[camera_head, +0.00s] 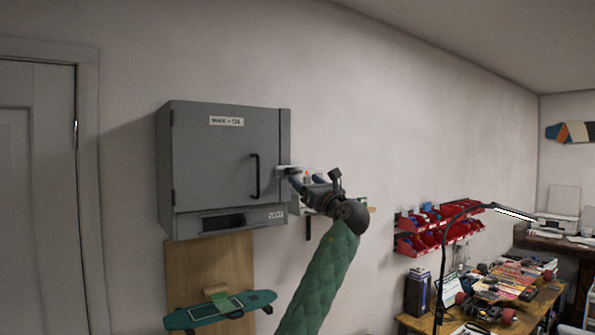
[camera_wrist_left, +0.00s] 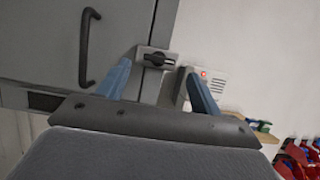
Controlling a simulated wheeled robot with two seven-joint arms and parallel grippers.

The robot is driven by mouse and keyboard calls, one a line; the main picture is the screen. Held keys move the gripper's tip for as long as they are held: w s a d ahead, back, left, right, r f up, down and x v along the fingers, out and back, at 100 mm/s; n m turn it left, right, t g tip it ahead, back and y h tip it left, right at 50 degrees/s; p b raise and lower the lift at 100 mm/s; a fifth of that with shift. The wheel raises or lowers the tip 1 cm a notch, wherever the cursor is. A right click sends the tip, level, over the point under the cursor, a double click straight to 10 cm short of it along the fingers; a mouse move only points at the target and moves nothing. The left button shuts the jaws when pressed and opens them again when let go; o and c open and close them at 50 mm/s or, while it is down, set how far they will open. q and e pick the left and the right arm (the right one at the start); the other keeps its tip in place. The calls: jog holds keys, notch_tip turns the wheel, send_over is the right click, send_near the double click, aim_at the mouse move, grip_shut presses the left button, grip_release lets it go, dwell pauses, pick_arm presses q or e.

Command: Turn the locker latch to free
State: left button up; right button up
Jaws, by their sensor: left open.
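The grey locker (camera_head: 213,155) hangs on the wall with its door shut and a dark bar handle (camera_head: 255,176), which also shows in the left wrist view (camera_wrist_left: 86,45). The latch (camera_wrist_left: 154,59) is a small dark knob on a grey plate at the door's right edge; its lever lies roughly crosswise in the wrist picture. My left gripper (camera_head: 291,181) is at the locker's right edge. In the wrist view its blue-grey fingers (camera_wrist_left: 158,72) are open, one on each side of the latch, with nothing gripped. Contact with the latch cannot be told. My right gripper is not in view.
A white box with a red light (camera_wrist_left: 212,84) is on the wall right of the latch, close to one finger. A small shelf (camera_wrist_left: 255,130) is below it. Red bins (camera_head: 435,225) and a cluttered bench (camera_head: 545,300) stand to the right. A teal skateboard (camera_head: 222,308) is below the locker.

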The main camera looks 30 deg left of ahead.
aim_at(297, 172)
pick_arm(q)
jog(key=shift+w+a+r+p, duration=0.15)
jog(key=shift+a+r+p, duration=0.15)
jog(key=shift+a+r, duration=0.15)
jog(key=p+x, duration=0.2)
jog(key=x, duration=0.2)
jog(key=shift+w+a+p, duration=0.1)
jog(key=shift+a+p, duration=0.15)
jog(key=shift+p, duration=0.15)
jog(key=shift+w+a, duration=0.15)
jog(key=shift+a, duration=0.2)
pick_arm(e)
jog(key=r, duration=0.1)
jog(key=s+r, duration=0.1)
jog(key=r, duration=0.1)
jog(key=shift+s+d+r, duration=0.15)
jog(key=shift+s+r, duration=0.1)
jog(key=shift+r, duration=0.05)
pick_arm(q)
jog(key=c, duration=1)
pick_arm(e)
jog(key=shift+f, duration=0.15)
